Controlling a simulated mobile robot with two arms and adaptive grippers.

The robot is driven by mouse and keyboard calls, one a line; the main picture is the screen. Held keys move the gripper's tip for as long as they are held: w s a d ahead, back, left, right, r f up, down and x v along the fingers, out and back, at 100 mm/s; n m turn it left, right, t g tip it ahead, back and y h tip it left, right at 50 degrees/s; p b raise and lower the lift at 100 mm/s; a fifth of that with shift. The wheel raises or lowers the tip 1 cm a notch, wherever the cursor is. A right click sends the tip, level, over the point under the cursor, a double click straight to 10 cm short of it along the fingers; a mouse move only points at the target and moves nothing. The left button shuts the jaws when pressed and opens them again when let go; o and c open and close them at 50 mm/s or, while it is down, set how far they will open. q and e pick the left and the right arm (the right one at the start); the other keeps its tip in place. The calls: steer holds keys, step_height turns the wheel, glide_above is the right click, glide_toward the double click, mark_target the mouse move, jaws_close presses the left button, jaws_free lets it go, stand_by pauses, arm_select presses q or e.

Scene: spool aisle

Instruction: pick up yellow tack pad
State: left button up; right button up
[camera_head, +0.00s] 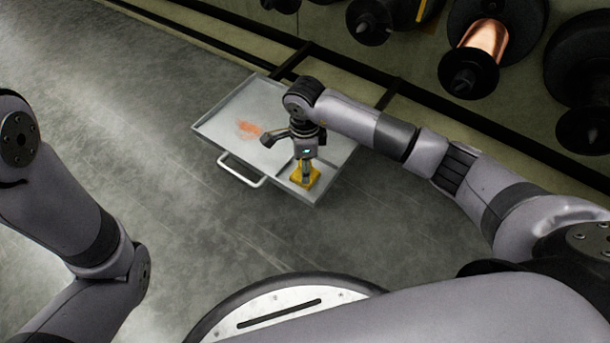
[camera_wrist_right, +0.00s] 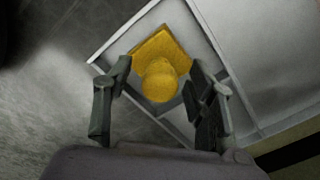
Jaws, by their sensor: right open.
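The yellow tack pad (camera_head: 305,177) sits in the near corner compartment of a grey metal tray. In the right wrist view the tack pad (camera_wrist_right: 160,68) has a square base and a rounded knob on top. My right gripper (camera_head: 306,172) is over the pad from above. Its two fingers (camera_wrist_right: 163,105) are open, one on each side of the knob, with a visible gap in the wrist view. My left arm shows at the left of the head view, but its gripper is out of the picture.
The tray (camera_head: 215,122) has a front handle (camera_head: 243,172), a divider and an orange smear (camera_head: 250,130) on its floor. Black spools, one with copper wire (camera_head: 484,42), hang along the rack behind. Open grey floor (camera_head: 110,100) lies to the left.

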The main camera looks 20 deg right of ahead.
jaws_close()
stand_by(0.7)
